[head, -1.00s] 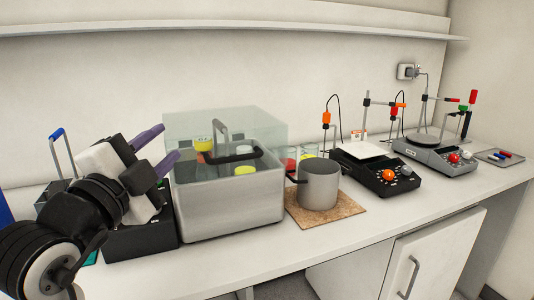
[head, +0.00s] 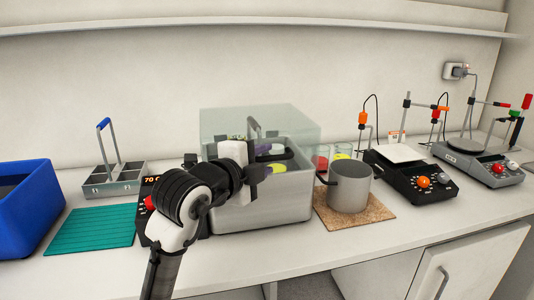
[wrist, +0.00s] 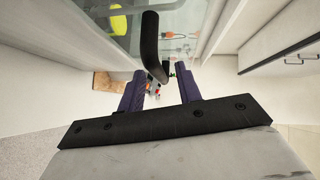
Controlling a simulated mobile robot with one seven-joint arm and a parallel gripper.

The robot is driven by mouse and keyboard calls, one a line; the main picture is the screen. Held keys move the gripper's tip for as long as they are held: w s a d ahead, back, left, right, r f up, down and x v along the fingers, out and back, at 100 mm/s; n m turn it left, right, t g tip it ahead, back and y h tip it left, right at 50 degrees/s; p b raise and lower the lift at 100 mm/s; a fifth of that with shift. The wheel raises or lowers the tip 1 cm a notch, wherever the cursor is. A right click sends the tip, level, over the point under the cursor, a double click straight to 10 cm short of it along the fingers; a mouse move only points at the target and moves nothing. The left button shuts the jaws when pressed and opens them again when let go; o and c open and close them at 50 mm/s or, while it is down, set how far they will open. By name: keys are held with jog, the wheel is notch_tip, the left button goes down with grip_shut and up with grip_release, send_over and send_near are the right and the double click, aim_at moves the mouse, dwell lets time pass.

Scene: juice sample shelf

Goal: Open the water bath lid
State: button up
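The water bath (head: 285,200) is a silver box on the bench in the head view. My gripper (head: 262,158) is at the lid's front, covering most of the lid handle there. In the wrist view my gripper (wrist: 160,80) is open, with two purple fingers apart. The black lid handle (wrist: 151,40) runs down toward the gap between the fingertips. I cannot tell whether either finger touches it. A yellow-topped item (head: 276,168) shows inside the bath.
Right of the bath, a grey pot (head: 350,188) stands on a brown mat (head: 382,218), with a black hotplate device (head: 405,178) beyond. At left are a blue bin (head: 28,215), a green mat (head: 90,231) and a grey caddy (head: 110,185). A shelf (head: 250,25) runs above.

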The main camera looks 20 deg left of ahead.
jog(key=shift+x, duration=0.95)
grip_shut()
